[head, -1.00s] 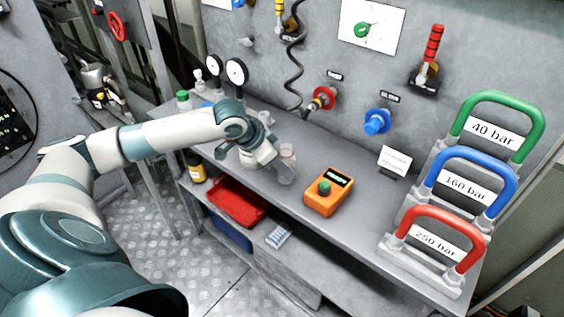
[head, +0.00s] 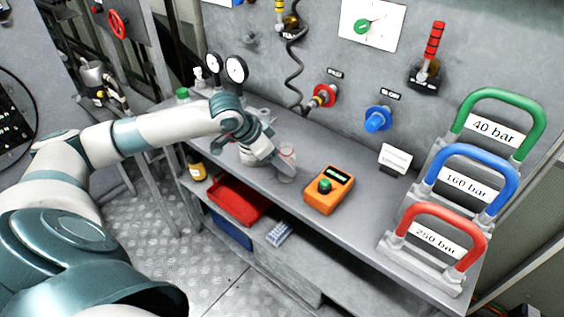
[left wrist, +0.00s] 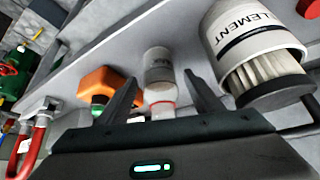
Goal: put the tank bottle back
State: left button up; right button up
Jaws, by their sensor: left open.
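A small clear bottle with a pale label and a reddish band (head: 287,157) stands on the grey bench. In the left wrist view the bottle (left wrist: 160,68) shows between the two dark fingers, its label too blurred to read. My left gripper (head: 278,161) is open at the bottle, with a finger to each side. In the left wrist view the gripper (left wrist: 162,97) shows gaps between its fingers and the bottle; contact is not visible. My right gripper is in neither view.
An orange meter with a green knob (head: 328,190) lies right of the bottle. A white filter canister marked ELEMENT (left wrist: 240,42) is close beside the gripper. Coloured-handled weights (head: 437,236) stand at the bench's right end. A red tray (head: 236,203) is below.

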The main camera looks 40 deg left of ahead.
pick_arm(q)
jog(key=b+v, duration=0.1)
jog(key=v, duration=0.9)
jog(key=shift+s+r+b, duration=0.2)
jog(key=shift+r+b, duration=0.1)
jog(key=shift+b, duration=0.05)
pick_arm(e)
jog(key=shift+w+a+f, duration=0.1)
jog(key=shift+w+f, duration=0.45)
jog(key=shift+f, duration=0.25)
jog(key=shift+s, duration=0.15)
